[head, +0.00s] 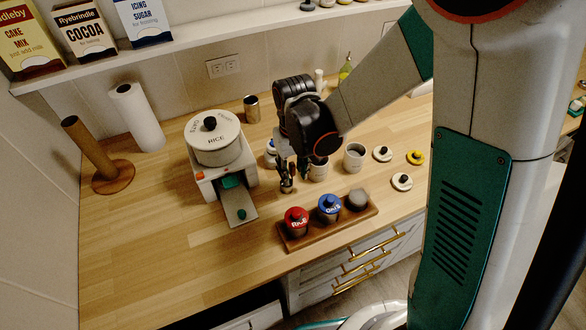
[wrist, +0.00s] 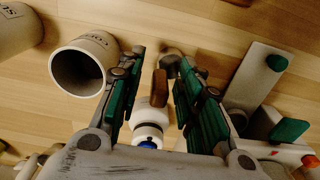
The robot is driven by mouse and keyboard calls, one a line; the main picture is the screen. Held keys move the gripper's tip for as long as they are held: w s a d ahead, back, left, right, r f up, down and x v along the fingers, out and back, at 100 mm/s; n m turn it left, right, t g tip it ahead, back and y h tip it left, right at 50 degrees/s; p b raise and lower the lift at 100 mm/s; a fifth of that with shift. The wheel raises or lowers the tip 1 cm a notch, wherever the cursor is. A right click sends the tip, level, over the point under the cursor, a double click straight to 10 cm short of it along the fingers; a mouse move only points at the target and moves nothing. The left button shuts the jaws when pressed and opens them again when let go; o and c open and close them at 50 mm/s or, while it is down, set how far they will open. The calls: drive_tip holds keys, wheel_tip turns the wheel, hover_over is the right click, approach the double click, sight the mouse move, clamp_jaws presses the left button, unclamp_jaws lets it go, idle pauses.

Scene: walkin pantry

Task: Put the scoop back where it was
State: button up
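The scoop, with a brown handle (wrist: 160,88) and a small metal end (wrist: 172,56), shows between my fingers in the wrist view. In the head view its metal end (head: 287,186) shows low over the counter, just below my gripper (head: 291,172). My gripper (wrist: 160,72) points down with its two green fingers apart, one on each side of the handle. Narrow gaps show beside the handle, so the fingers look open around it. Whether the metal end touches the counter is unclear.
The rice dispenser (head: 215,150) with its protruding tray (head: 239,206) stands left of my gripper. A wooden tray (head: 297,242) with several lidded jars lies in front. Open canisters (head: 353,158) and loose lids (head: 402,182) stand right. A blue-knobbed white jar (wrist: 148,132) is close.

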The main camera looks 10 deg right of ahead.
wheel_tip(320, 180, up, 12)
drive_tip(key=p, duration=0.3)
drive_tip(key=shift+r, duration=0.15)
